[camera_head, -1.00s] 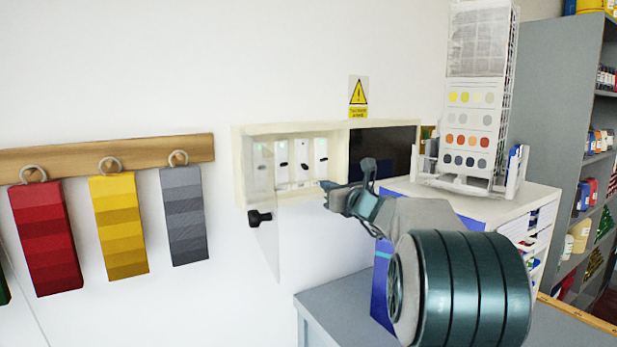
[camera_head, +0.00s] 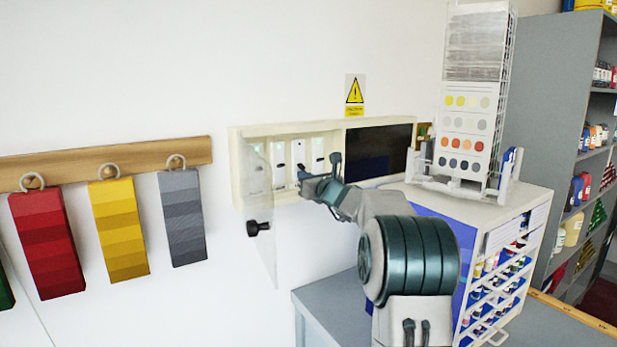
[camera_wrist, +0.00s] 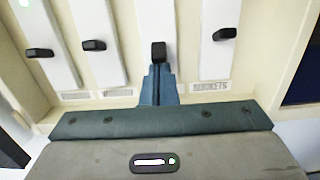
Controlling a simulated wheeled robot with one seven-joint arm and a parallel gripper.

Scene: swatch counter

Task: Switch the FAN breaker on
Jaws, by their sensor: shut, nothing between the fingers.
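The breaker box (camera_head: 238,188) is on the white wall, with several white breakers in a row. In the wrist view their black levers show: leftmost (camera_wrist: 40,53), second (camera_wrist: 95,45), third (camera_wrist: 158,52) and rightmost (camera_wrist: 225,34). My gripper (camera_head: 303,177) is shut and empty at the box. In the wrist view its fingertips (camera_wrist: 158,72) are right under the third lever, touching or nearly so. They hide the label below that breaker. A green light shows above the leftmost lever.
The box's clear door (camera_head: 263,255) stands open on the left, with a black knob (camera_head: 254,228). A dark panel (camera_head: 380,152) fills the box's right part. A white and blue cabinet (camera_head: 475,215) with a swatch stand (camera_head: 472,95) is to the right. Swatches hang at left.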

